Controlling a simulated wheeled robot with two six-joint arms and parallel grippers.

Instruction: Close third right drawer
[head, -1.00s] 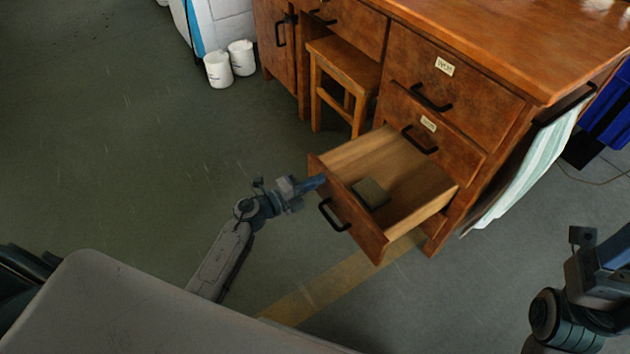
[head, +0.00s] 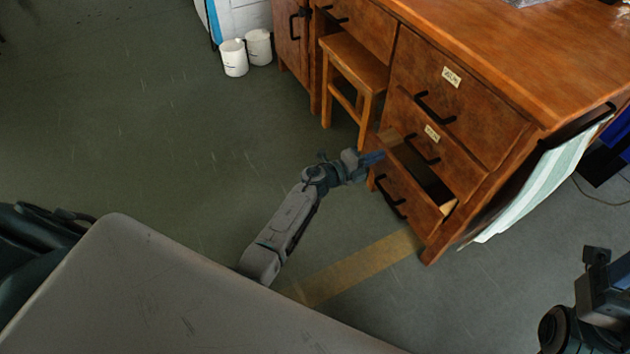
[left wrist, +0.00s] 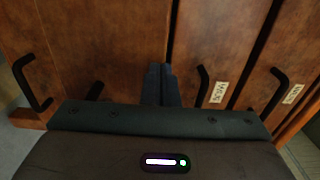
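The third right drawer (head: 408,203) is the lowest in the wooden desk's right-hand stack. It stands partly open, with a dark gap behind its front and a black handle (head: 390,197) on it. My left gripper (head: 374,158) is at the upper left edge of this drawer front; whether it touches is not clear. In the left wrist view its two fingers (left wrist: 161,84) are together with nothing seen between them, against a brown wooden front (left wrist: 105,40). My right arm shows at the lower right of the head view; its fingertips are cut off.
The two labelled drawers above, upper (head: 455,105) and middle (head: 430,145), look shut. A wooden stool (head: 355,62) stands left of the stack. A striped cloth (head: 540,185) hangs at the desk's right side. The floor (head: 150,150) on the left is clear.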

